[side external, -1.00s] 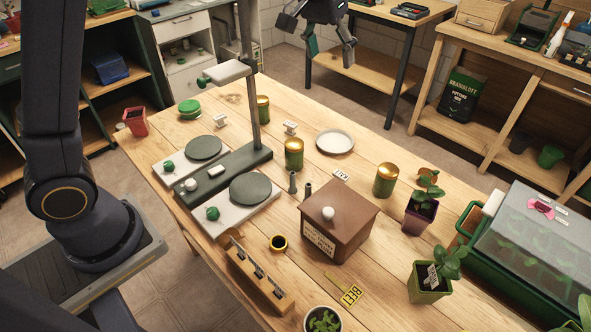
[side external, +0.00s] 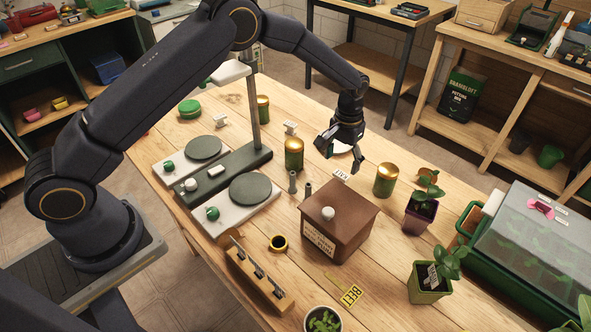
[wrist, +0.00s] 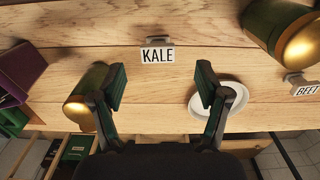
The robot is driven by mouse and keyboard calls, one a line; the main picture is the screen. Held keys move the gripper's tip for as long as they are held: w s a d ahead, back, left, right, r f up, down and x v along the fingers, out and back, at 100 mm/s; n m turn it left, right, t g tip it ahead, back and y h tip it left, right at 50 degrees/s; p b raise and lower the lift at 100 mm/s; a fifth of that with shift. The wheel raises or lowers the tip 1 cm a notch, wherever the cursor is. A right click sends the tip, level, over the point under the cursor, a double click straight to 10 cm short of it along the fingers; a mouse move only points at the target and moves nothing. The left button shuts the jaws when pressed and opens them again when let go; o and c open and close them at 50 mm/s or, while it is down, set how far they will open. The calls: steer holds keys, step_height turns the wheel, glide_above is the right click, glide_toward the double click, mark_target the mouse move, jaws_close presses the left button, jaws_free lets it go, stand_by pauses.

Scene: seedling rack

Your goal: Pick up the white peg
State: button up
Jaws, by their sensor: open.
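I cannot clearly single out a white peg. The small white pieces in sight are the stand marked KALE (side external: 340,175), a second white label stand (side external: 290,128), a third (side external: 220,120) and the round white knob (side external: 328,213) on the brown box. My gripper (side external: 341,160) is open and empty above the far side of the table, over the white dish area. In the wrist view, my open fingers (wrist: 160,86) straddle bare wood, with the KALE stand (wrist: 157,55) ahead of the gap and the white dish (wrist: 234,93) behind the right finger.
Green cans with gold lids (side external: 294,153) (side external: 386,180) stand left and right of my gripper. The brown box (side external: 340,235) is nearer the camera. A scale with an upright post (side external: 252,100) stands left; potted plants (side external: 421,210) and a clear-lidded green case (side external: 520,240) stand right.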

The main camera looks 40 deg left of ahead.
mark_target(341, 174)
step_height(341, 174, down, 6)
steer(key=shift+w+d+r, duration=0.1)
steer(key=shift+w+d, duration=0.05)
stand_by(0.3)
steer(key=c, duration=1.2)
steer(key=shift+r, duration=0.1)
steer(key=shift+c, duration=0.2)
